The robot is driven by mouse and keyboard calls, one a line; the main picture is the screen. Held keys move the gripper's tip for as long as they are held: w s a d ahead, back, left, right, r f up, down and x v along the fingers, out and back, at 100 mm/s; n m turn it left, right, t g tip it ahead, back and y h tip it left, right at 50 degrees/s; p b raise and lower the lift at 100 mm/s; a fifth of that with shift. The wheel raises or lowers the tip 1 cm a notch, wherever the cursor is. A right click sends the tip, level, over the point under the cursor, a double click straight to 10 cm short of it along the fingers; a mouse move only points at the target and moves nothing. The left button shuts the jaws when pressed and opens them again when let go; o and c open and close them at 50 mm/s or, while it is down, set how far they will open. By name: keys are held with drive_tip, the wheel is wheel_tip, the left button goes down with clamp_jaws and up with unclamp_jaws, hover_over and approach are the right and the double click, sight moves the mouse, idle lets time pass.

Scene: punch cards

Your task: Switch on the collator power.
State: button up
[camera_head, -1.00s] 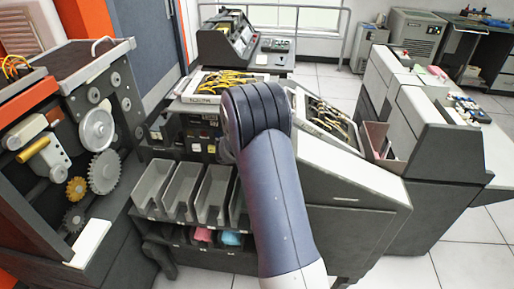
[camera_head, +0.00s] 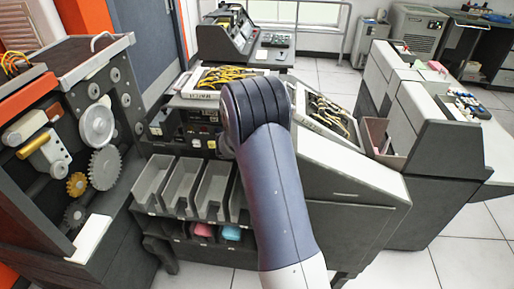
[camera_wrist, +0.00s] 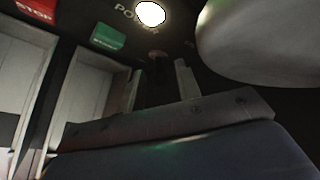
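The collator (camera_head: 340,195) is the grey machine with a row of pockets, behind my arm in the head view. Its dark control panel (camera_head: 190,128) shows left of my arm. In the wrist view the panel carries a partly cut-off "POWER" label, a bright white round lamp (camera_wrist: 150,13), a green button (camera_wrist: 108,37) and a red stop button (camera_wrist: 38,8). A small dark reddish knob (camera_wrist: 157,60) sits below the lamp. My gripper (camera_wrist: 160,82) points at the panel, its fingertips apart around or just below the knob; contact cannot be told. My arm hides it in the head view.
Pale pockets (camera_head: 183,185) stand below the panel, close to my gripper. A plugboard with yellow wires (camera_head: 225,78) lies above. A geared machine (camera_head: 95,130) stands at left. A pale rounded object (camera_wrist: 260,40) fills the wrist view's upper right. Floor is open at lower right.

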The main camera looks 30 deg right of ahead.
drive_tip(key=v, duration=1)
drive_tip(key=shift+s+a+r, duration=0.15)
drive_tip(key=shift+a+r, duration=0.1)
drive_tip(key=shift+f, duration=0.1)
drive_tip(key=x, duration=1)
drive_tip(key=shift+d+f, duration=0.15)
drive_tip(key=shift+d, duration=0.1)
